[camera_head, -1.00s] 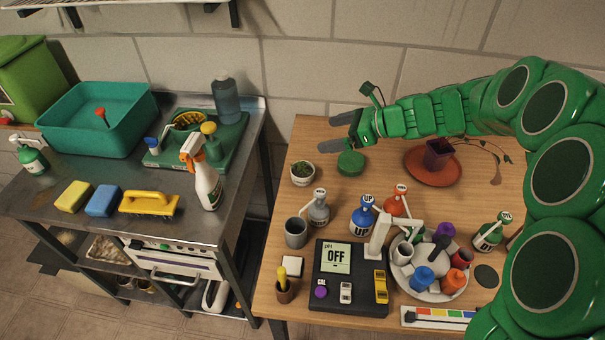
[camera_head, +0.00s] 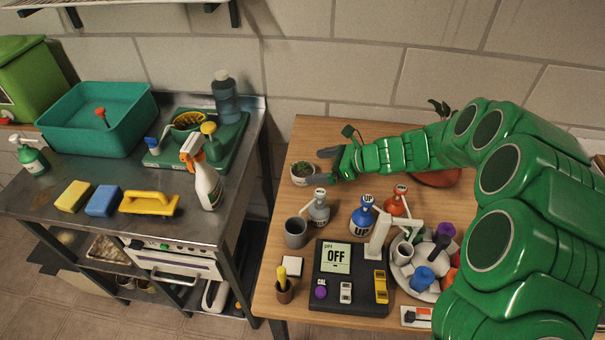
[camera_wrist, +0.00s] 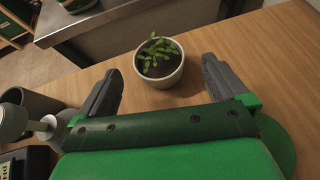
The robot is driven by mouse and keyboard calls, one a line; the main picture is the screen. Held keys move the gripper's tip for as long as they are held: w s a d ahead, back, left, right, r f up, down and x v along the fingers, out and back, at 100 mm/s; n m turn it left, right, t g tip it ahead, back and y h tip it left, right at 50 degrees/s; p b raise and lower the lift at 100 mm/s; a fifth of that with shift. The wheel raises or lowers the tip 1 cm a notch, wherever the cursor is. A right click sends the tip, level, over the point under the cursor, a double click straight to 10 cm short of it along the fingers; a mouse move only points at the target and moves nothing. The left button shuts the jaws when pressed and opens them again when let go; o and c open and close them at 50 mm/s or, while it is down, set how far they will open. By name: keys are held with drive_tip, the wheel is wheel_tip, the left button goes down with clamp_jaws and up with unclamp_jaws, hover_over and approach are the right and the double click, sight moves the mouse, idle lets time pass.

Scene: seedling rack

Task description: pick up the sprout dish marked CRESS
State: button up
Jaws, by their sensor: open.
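A small white dish with green sprouts (camera_head: 302,173) stands on the wooden table near its left back edge. It also shows in the wrist view (camera_wrist: 158,62), upright, with dark soil and green leaves; no label can be read on it. My gripper (camera_head: 325,163) is open and empty, just right of the dish in the head view. In the wrist view my gripper (camera_wrist: 160,85) has one finger on each side in front of the dish. The dish lies just beyond the fingertips, roughly centred between them.
A grey cup (camera_head: 296,232) and a grey-white pump bottle (camera_head: 318,208) stand in front of the dish. A pH meter (camera_head: 345,275) and several bottles crowd the front of the table (camera_head: 270,270). A steel counter (camera_head: 75,160) stands to the left, across a gap.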

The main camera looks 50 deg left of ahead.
sight(304, 170)
drive_tip(key=shift+x, duration=2.35)
drive_tip(key=shift+d, duration=0.1)
drive_tip(key=shift+c, duration=0.5)
drive_tip(key=c, duration=1)
